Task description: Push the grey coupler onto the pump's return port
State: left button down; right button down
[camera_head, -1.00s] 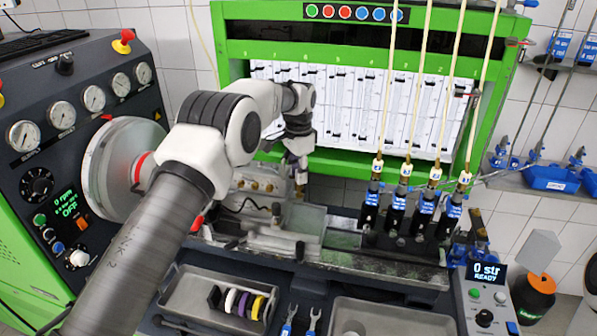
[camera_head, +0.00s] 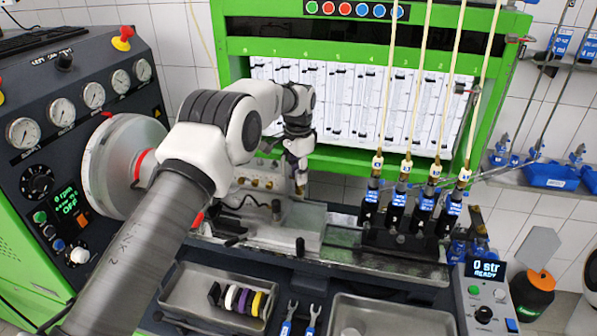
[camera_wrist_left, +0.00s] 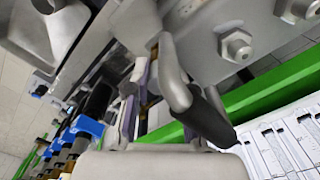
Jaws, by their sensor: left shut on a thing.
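The pump (camera_head: 262,198) sits on the bench behind my left forearm, with several brass fittings along its top. I cannot tell which one is the return port. My left gripper (camera_head: 298,178) points down at the pump's right end. It is shut on a small piece, taken to be the grey coupler (camera_head: 299,189), mostly hidden by the fingers. In the left wrist view the gripper (camera_wrist_left: 142,105) has a narrow brass-and-grey piece between its fingers, partly covered by a grey lever with a black grip (camera_wrist_left: 205,118). Contact between coupler and port cannot be made out.
Black-gripped levers (camera_head: 276,209) stand close to the pump. Several injectors (camera_head: 397,208) with pale hoses stand to the right. In front are a tray (camera_head: 178,291) with coloured rings and an empty-looking tray (camera_head: 400,318). The green-framed panel (camera_head: 345,160) rises behind.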

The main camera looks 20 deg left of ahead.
pick_arm(q)
jog(key=shift+f, duration=0.15)
jog(key=shift+f, duration=0.3)
dwell(0.5)
jog(key=c, duration=0.9)
grip_release()
jog(key=shift+s, duration=0.1)
jog(key=shift+d, duration=0.15)
jog(key=shift+o, duration=0.2)
jog(key=shift+r, duration=0.1)
